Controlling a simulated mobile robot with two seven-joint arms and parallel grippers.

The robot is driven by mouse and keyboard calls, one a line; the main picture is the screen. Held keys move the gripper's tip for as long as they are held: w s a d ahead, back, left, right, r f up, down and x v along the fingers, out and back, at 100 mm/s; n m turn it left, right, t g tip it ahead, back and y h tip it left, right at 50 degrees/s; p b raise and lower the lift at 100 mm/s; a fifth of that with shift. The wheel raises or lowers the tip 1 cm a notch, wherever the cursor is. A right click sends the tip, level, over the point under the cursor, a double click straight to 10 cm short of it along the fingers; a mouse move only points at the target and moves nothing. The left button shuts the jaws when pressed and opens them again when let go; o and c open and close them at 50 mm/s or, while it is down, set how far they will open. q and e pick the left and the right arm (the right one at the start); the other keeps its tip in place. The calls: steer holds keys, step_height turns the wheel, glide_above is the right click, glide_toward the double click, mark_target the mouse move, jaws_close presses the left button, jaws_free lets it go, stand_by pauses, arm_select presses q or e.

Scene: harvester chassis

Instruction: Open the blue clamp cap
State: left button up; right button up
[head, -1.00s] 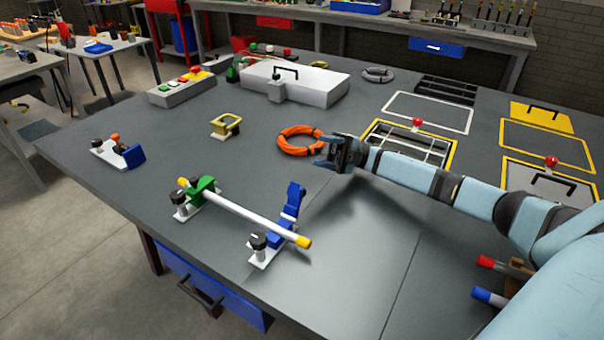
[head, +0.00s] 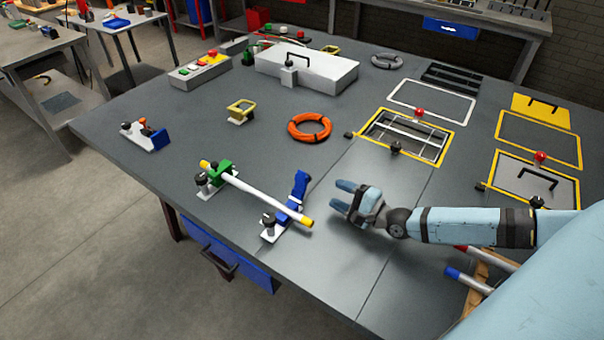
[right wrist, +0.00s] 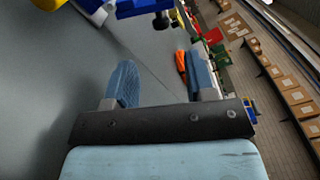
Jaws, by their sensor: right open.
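The blue clamp sits on a small white base (head: 271,236) near the table's front edge. Its blue cap (head: 299,187) stands raised on the far side of a white rod (head: 258,196) and does not cover it. The rod has yellow ends and lies across the blue clamp and the green clamp (head: 219,173). My right gripper (head: 342,196) is open and empty, a short way right of the blue cap, its fingers pointing left towards it. In the right wrist view, blue clamp parts (right wrist: 138,8) show at the top, beyond the open fingers. My left gripper is not in view.
An orange ring (head: 309,127) lies behind the clamps, with a yellow-framed opening (head: 446,148) to its right. A blue drawer (head: 225,255) hangs under the front edge. Table around my gripper is clear.

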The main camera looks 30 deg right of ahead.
mark_target(301, 175)
steer(key=x, duration=1.2)
steer(key=shift+w+a+p, duration=0.1)
steer(key=shift+w+p, duration=0.05)
steer(key=shift+p, duration=0.25)
steer(key=shift+r, duration=0.15)
jaws_close()
